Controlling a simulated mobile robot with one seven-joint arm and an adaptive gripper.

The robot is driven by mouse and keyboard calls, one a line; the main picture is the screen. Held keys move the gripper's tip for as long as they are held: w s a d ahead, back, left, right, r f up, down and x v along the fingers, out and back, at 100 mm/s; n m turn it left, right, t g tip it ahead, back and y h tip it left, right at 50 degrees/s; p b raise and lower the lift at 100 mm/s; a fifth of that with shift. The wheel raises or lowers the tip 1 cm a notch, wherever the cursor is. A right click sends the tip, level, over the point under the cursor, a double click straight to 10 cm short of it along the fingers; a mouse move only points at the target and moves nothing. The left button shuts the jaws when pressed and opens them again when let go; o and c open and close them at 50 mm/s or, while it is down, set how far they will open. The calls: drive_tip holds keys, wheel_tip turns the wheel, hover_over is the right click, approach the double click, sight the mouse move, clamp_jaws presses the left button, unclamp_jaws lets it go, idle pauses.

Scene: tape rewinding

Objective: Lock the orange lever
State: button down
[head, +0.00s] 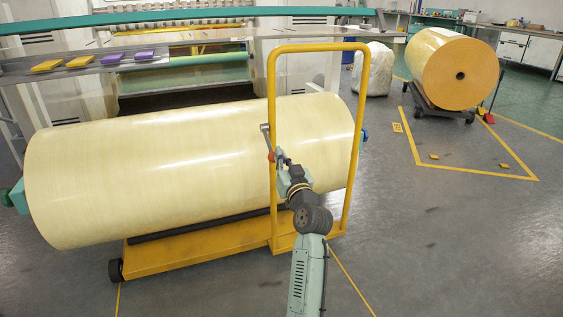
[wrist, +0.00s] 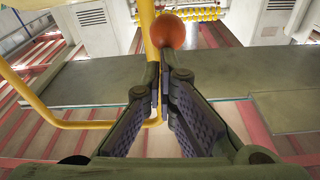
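The orange lever's round knob (wrist: 167,31) shows at the top middle of the wrist view, on a short dark stem. My gripper (wrist: 162,72) points at it from below, and the knob lies just beyond the fingertips. The two finger pads are drawn close together, with only a thin gap between them. I cannot tell whether the stem is touched or pinched. In the head view my gripper (head: 279,157) is at the left post of the yellow cart handle (head: 271,95). A small red-orange part shows beside the fingertips there.
A large cream roll (head: 150,165) lies on the yellow cart (head: 190,255), close to my gripper. The machine stands behind. Another roll (head: 440,65) rests on a dark trolley at the upper right. The floor to the right is mostly clear.

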drive_tip(key=shift+w+a+f, duration=0.15)
drive_tip(key=shift+f, duration=0.9)
wheel_tip(320, 180, up, 12)
